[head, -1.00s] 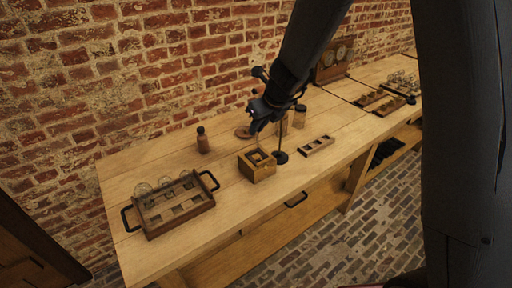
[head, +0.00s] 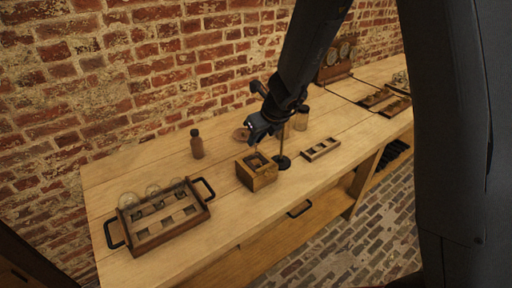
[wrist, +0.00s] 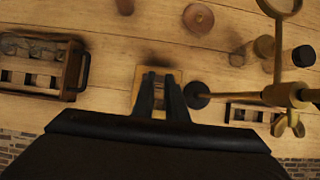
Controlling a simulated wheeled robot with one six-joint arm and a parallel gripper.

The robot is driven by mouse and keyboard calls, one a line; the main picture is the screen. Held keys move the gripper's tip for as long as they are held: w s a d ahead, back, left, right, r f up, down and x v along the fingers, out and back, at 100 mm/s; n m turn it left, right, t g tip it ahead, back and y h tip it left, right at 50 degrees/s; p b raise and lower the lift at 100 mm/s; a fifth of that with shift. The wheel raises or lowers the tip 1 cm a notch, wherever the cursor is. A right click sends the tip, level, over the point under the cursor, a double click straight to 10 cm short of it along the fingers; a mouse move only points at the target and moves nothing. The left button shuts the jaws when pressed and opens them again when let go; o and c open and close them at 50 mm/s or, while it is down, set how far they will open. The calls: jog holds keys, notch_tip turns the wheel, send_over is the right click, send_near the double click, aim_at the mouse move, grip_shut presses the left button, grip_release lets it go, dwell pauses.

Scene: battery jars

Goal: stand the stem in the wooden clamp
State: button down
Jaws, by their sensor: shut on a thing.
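The wooden clamp appears to be the small square wooden block (head: 257,178) with an opening in its top, standing on the bench; in the wrist view its pale rim (wrist: 138,76) shows behind my fingers. My gripper (head: 257,140) is just above this block, pointing down. In the wrist view my gripper (wrist: 162,78) has its two dark fingers close together over the block. It is shut on the stem, which is mostly hidden; only a faint thin line shows below the fingers in the head view. I cannot tell whether the stem's lower end is inside the opening.
A stand with a dark round base (head: 282,163) and upright rod is close on the block's right; its brass ring (wrist: 280,6) reaches overhead. A slotted rack (head: 321,149), a handled tray (head: 160,222) of glass jars, a brown bottle (head: 197,145) and a lidded jar (head: 301,118) surround it.

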aim_at(256, 147)
jog(key=shift+f+b, duration=0.55)
jog(key=shift+f, duration=0.6)
jog(key=shift+f, duration=0.2)
jog(key=c, duration=1.8)
grip_release()
jog(key=shift+r, duration=0.1)
jog(key=shift+o, duration=0.2)
jog(key=shift+r, duration=0.1)
